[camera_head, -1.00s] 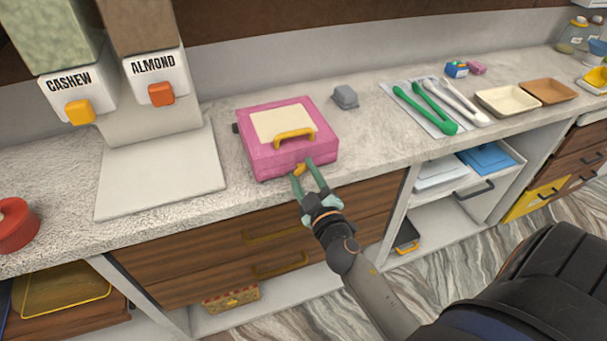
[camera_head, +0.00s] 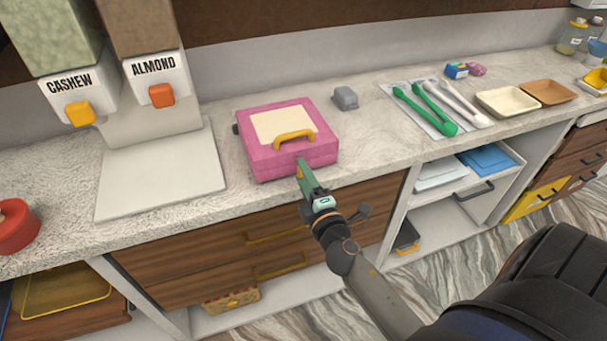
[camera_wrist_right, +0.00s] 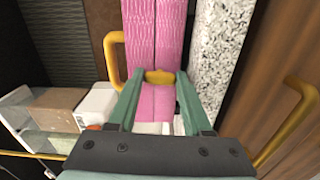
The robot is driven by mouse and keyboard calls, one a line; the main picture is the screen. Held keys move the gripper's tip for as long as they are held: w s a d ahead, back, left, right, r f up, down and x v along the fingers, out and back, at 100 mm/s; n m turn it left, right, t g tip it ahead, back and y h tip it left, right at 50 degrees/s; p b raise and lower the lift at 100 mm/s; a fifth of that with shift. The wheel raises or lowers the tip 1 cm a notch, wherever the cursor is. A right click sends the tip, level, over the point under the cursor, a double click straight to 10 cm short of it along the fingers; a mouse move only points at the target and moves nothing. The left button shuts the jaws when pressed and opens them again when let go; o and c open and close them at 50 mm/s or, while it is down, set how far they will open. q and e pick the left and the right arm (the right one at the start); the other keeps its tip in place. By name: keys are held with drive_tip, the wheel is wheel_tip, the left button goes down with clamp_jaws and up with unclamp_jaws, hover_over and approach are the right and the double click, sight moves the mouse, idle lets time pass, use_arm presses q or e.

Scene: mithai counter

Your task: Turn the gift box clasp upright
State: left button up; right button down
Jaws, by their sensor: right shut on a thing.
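The pink gift box (camera_head: 262,160) sits closed on the counter, with a cream panel and a yellow handle (camera_head: 294,137) on its lid. In the right wrist view the clasp (camera_wrist_right: 158,76) lies between the green fingertips, across the box's seam. My left gripper is not in view.
Drawers with yellow handles (camera_head: 279,265) are below the counter edge, close under my right arm. A grey block (camera_head: 345,97) stands behind the box to the right. Nut dispensers with a white base (camera_head: 160,175) stand to the left. Tongs (camera_head: 426,108) lie on a mat further right.

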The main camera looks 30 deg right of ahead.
drive_tip(key=shift+n, duration=0.5)
drive_tip(key=shift+c, duration=1.6)
unclamp_jaws()
drive_tip(key=shift+f, duration=0.1)
